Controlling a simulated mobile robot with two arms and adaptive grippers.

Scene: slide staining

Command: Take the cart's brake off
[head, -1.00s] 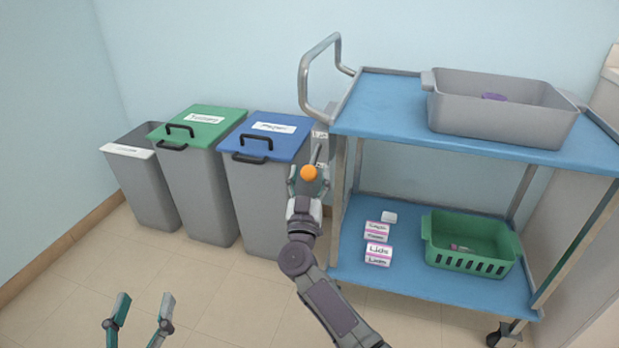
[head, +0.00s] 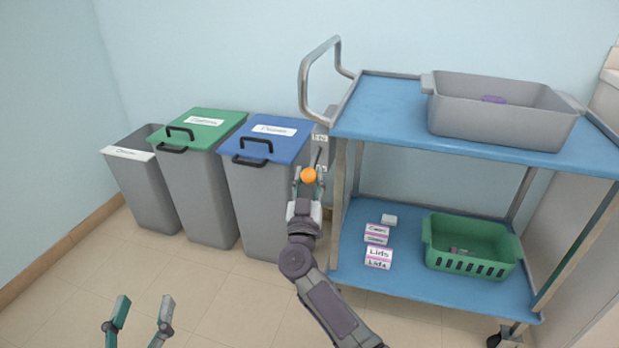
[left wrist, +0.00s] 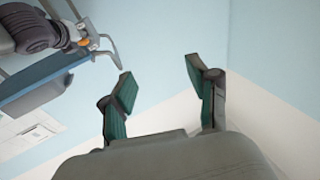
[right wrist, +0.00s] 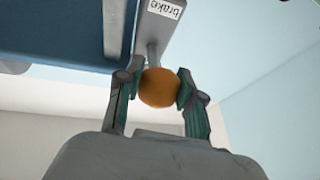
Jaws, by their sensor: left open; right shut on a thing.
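The cart (head: 400,108) stands at the right with two blue shelves and a metal push handle (head: 304,82) at its left end. A brake lever with an orange ball knob (head: 308,175) rises beside the cart's left end. In the right wrist view a plate marked "brake" (right wrist: 166,8) sits at the lever, and the orange knob (right wrist: 159,88) is between my right fingertips. My right gripper (head: 308,178) is shut on the knob. My left gripper (head: 139,310) is open and empty over the floor at the lower left; it also shows in the left wrist view (left wrist: 160,90).
A grey open bin (head: 150,190), a green-lidded bin (head: 195,195) and a blue-lidded bin (head: 250,200) stand along the wall. The cart holds a grey tub (head: 490,125), a green basket (head: 470,265) and small labelled boxes (head: 378,258). Floor at the lower left is clear.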

